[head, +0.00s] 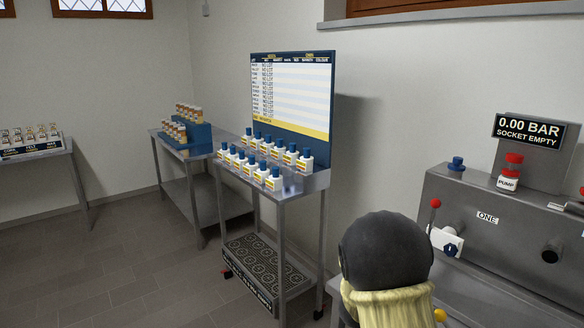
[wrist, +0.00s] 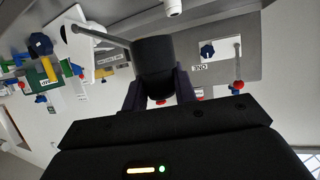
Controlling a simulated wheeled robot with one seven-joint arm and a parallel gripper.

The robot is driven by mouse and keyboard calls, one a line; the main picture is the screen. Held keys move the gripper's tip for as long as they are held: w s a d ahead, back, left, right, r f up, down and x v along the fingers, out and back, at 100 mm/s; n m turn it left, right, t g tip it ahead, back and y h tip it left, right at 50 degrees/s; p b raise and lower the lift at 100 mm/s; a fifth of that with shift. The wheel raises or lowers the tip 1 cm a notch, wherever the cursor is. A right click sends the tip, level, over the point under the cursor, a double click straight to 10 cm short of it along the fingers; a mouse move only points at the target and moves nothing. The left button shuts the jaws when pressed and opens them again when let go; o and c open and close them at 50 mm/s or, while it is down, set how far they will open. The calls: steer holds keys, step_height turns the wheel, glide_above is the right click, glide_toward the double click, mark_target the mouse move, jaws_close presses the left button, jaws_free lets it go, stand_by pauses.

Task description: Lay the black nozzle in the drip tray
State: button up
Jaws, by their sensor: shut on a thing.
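My gripper (wrist: 158,88) shows in the wrist view with its two dark fingers shut on the black nozzle (wrist: 153,58). The nozzle is a short, thick dark cylinder reaching up in the picture from between the fingers. A small red spot shows between the fingers near its lower end. I cannot make out the gripper or the nozzle in the head view. I cannot identify the drip tray for certain. A dark, patterned tray-like surface (head: 268,262) lies on the low shelf of the middle stand in the head view; lettering on its front edge is too small to read.
A steel bench (head: 470,215) labelled ONE, with a red-knobbed lever (head: 435,204), stands at right. Its display (head: 527,131) reads 0.00 BAR, SOCKET EMPTY. Bottles (head: 268,160) fill the middle stand's top. Floor (head: 130,265) at left is clear. A dark rounded shape blocks the lower right.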

steer(key=shift+s, duration=0.25)
steer(key=shift+s+a+f, duration=0.15)
steer(key=shift+s+f, duration=0.05)
steer(key=shift+s, duration=0.05)
steer(key=shift+a+f+n+t, duration=0.2)
steer(key=shift+n+t, duration=0.1)
steer(key=shift+t, duration=0.1)
steer(key=shift+w+a+f+n+y, duration=0.3)
steer(key=shift+w+f, duration=0.1)
steer(key=shift+f, duration=0.25)
steer(key=shift+a+f+t, duration=0.15)
steer(key=shift+f+t, duration=0.1)
steer(key=shift+t, duration=0.15)
steer(key=w+a+f+n+t+y, duration=0.25)
steer(key=a+f+n+y, duration=0.4)
steer(key=f, duration=0.45)
steer(key=w+a+f+n+t+y, duration=0.2)
steer(key=a+f+n+t+y, duration=0.2)
steer(key=a+f+n+y, duration=0.5)
step_height(320, 180, up, 6)
steer(key=d+m+h+p, duration=0.1)
steer(key=m+h+p, duration=0.2)
steer(key=p, duration=0.5)
steer(key=shift+s+d+r+h+p, duration=0.25)
steer(key=shift+d+h+p, duration=0.05)
steer(key=shift+d+h, duration=0.05)
